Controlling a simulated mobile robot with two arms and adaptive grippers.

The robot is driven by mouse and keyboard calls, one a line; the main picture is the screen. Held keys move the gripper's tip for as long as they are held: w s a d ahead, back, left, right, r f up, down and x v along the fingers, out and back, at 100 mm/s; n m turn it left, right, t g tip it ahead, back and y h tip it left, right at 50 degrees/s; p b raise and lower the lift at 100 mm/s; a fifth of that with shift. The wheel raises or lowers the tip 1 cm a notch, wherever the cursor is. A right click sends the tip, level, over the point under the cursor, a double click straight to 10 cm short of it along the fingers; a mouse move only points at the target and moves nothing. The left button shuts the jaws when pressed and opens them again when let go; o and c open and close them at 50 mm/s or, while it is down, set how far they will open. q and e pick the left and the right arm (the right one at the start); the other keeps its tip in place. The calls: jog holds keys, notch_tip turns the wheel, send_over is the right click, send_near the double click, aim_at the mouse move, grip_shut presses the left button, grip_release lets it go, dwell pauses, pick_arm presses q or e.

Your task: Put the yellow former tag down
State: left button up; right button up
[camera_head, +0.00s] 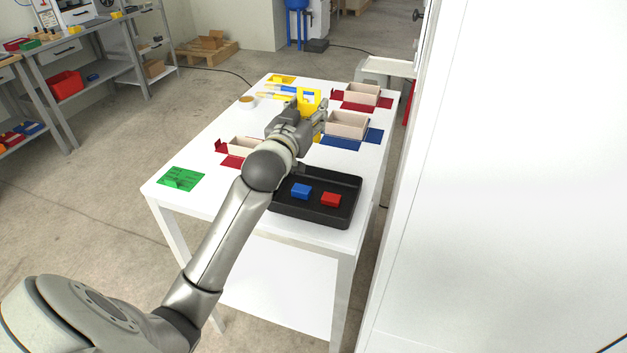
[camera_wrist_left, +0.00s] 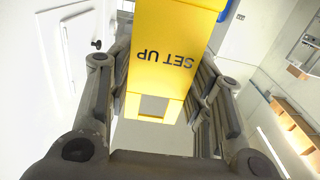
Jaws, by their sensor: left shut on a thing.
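The yellow former tag (camera_head: 309,99) is held up over the middle of the white table in the head view. In the left wrist view the tag (camera_wrist_left: 172,50) shows the words "SET UP", upside down, and has a square window near its lower end. My left gripper (camera_head: 309,113) is shut on the tag, with a finger on each side of it in the wrist view. The arm hides part of the table below and behind it. My right gripper is in neither view.
On the table (camera_head: 222,132) stand beige boxes (camera_head: 347,125) on blue and red mats. A black tray (camera_head: 312,211) in front holds a blue block (camera_head: 301,191) and a red block (camera_head: 330,199).

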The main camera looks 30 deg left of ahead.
pick_arm(q)
jog(key=s+d+f, duration=0.2)
jog(key=s+f, duration=0.1)
jog(key=s+d+f, duration=0.2)
jog(key=f, duration=0.2)
jog(key=s+d+f+p, duration=0.1)
jog(key=s+d+f, duration=0.1)
jog(key=s+f, duration=0.1)
jog(key=shift+s+f, duration=0.3)
jog(key=shift+f, duration=0.55)
jog(key=o, duration=0.8)
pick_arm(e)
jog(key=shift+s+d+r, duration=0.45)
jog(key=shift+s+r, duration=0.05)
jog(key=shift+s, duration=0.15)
